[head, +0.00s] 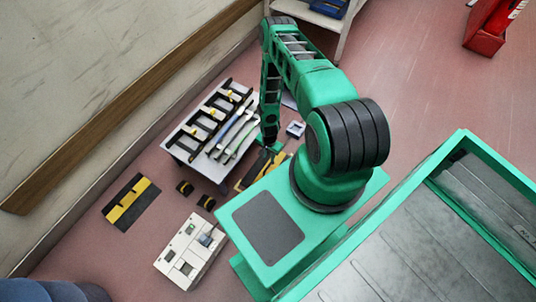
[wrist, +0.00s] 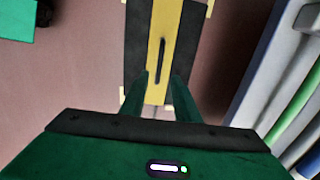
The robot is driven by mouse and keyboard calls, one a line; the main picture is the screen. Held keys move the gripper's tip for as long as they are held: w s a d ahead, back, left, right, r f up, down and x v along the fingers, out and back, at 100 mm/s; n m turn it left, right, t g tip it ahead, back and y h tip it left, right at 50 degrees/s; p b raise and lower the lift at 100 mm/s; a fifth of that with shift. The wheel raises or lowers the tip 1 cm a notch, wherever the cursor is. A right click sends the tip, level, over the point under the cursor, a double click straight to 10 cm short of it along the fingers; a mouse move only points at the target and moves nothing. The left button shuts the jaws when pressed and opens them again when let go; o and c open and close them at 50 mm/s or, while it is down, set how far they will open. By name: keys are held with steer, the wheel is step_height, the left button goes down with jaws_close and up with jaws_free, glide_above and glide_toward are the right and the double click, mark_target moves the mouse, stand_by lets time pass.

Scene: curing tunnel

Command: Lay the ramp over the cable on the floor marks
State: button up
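A ramp (wrist: 137,42), black with a yellow middle band and a dark bar-like handle (wrist: 162,60), lies flat on the floor below my gripper (wrist: 160,78). Pale yellow floor marks (wrist: 122,100) show by its corners.
A low table (head: 177,152) with racks and coloured strips stands close to the ramp. Another black-and-yellow panel (head: 131,201), two small dark blocks (head: 185,187) and a pale box (head: 190,252) are on the floor. A red case (head: 487,40) stands far right.

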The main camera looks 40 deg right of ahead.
steer(key=shift+r, duration=1.45)
steer(key=w+d+r+n, duration=0.1)
steer(key=w+d+r, duration=0.2)
steer(key=r, duration=0.5)
steer(key=w+d+r+n+h, duration=0.1)
steer(key=w+d+r, duration=0.15)
steer(key=r, duration=0.55)
steer(key=w+d+r+n, duration=0.1)
steer(key=w+d+r, duration=0.2)
steer(key=r, duration=0.5)
step_height(320, 180, up, 22)
steer(key=s+d+n, duration=0.1)
steer(key=s, duration=0.1)
steer(key=s+a+r+n, duration=0.1)
steer(key=s+a+r, duration=0.1)
steer(key=s+r, duration=0.6)
steer(key=s+a+r+n, duration=0.1)
steer(key=s+r, duration=0.2)
steer(key=r, duration=0.8)
steer(key=s+a+r, duration=0.3)
steer(key=s+r, duration=0.1)
steer(key=s, duration=0.4)
steer(key=s+a+r+n+y, duration=0.1)
steer(key=s+a+r, duration=0.3)
steer(key=s, duration=0.4)
steer(key=shift+s+a+n, duration=0.15)
steer(key=shift+a+n, duration=0.05)
steer(key=shift+n, duration=0.1)
